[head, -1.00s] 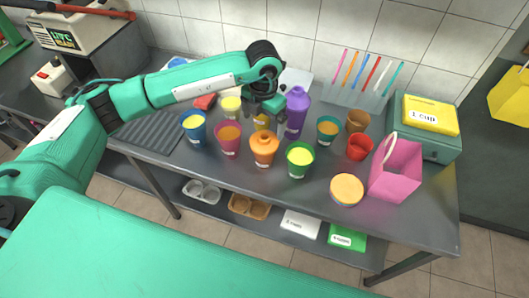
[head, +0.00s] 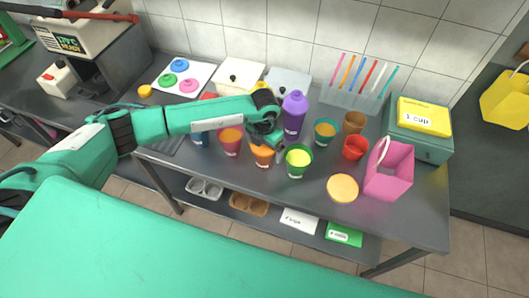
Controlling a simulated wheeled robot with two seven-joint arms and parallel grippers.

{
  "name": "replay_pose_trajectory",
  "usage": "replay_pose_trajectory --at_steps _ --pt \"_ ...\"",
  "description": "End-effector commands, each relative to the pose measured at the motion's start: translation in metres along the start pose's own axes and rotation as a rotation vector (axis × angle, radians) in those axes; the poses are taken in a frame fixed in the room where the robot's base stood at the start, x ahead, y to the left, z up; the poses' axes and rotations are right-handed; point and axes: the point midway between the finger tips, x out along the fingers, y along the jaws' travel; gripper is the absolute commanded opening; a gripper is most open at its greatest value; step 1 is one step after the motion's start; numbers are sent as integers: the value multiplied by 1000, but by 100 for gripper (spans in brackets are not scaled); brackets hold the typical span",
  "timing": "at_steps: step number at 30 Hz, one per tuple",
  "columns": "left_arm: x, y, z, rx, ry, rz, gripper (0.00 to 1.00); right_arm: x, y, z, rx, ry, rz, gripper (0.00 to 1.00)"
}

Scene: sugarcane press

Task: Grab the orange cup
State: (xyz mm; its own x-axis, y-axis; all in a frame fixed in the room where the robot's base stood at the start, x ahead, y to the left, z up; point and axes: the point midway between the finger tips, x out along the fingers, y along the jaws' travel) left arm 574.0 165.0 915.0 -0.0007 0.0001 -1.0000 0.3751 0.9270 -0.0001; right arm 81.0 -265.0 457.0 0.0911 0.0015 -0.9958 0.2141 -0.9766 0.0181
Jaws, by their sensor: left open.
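The orange cup (head: 262,157) stands upright on the metal counter, between a pink cup (head: 230,143) with orange contents and a green cup (head: 298,161) with yellow contents. My left gripper (head: 271,141) points down at the orange cup's top and is open. It hides part of the cup's upper portion, and I cannot tell whether the fingers touch it. My right gripper is not in view.
A purple bottle (head: 294,115) stands close behind my left gripper. A teal cup (head: 325,132), a brown cup (head: 353,123), a red cup (head: 355,149) and a pink bag (head: 389,172) stand to the right. My forearm covers part of a blue cup (head: 201,138).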

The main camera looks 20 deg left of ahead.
Motion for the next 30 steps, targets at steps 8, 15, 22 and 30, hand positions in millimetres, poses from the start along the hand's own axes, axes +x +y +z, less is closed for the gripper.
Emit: replay_pose_trajectory --at_steps 8,15,22,30 --pt "0 0 0 0 -1 0 79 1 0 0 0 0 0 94" --pt "0 0 0 0 -1 0 32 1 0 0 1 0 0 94" --pt "0 0 0 0 -1 0 19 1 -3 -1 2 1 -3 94" --pt "-1 0 0 0 0 0 19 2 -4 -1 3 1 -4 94"
